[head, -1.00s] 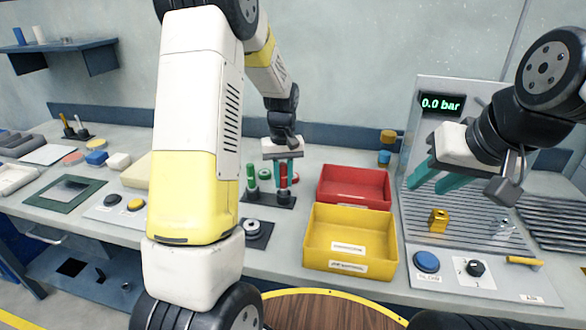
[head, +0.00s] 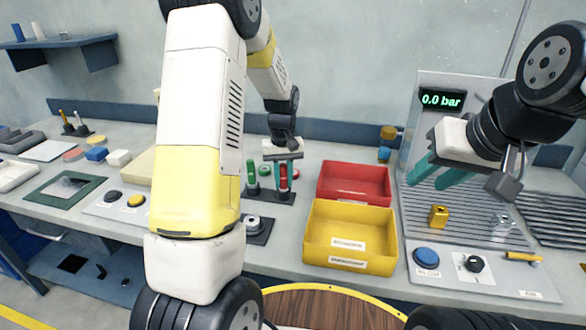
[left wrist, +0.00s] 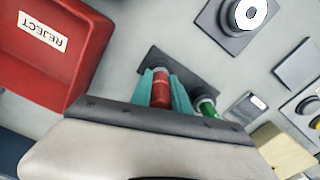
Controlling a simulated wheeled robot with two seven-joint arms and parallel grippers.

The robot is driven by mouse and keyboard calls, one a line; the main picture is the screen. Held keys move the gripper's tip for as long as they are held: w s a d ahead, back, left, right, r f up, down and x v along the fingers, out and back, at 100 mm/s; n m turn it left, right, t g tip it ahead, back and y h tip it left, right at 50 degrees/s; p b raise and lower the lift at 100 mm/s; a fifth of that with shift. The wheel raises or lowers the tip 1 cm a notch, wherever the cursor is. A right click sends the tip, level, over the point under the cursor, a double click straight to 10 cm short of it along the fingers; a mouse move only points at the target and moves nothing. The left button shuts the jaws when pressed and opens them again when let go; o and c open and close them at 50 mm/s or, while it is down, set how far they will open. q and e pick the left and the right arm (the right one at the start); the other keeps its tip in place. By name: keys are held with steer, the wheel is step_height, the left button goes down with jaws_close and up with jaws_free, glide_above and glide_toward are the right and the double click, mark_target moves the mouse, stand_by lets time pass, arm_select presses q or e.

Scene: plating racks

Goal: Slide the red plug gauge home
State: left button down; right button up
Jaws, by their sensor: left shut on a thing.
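The red plug gauge (head: 283,182) stands upright at the right end of a dark rack (head: 284,199). It also shows in the left wrist view (left wrist: 161,92), between teal fingers. My left gripper (head: 283,184) is above the rack, pointing down, shut on the red gauge. In the left wrist view the gauge's grey lower end meets or nearly meets the dark plate; I cannot tell how deep it sits. My right gripper (head: 424,184) is open and empty above the ribbed metal panel.
A red bin (head: 354,198) and a yellow bin (head: 350,258) stand right of the rack. A dark block with a round metal fitting (head: 256,223) is in front of it. A gauge panel reading 0.0 bar (head: 442,101) and a brass block (head: 438,216) are at right.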

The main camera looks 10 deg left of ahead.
mark_target(283, 164)
arm_select(q)
steer(key=c, duration=1.2)
jaws_free()
steer(key=shift+o, duration=0.2)
steer(key=shift+r, duration=0.1)
step_height(283, 164, up, 7)
steer(key=shift+f, duration=0.1)
steer(key=shift+r, duration=0.4)
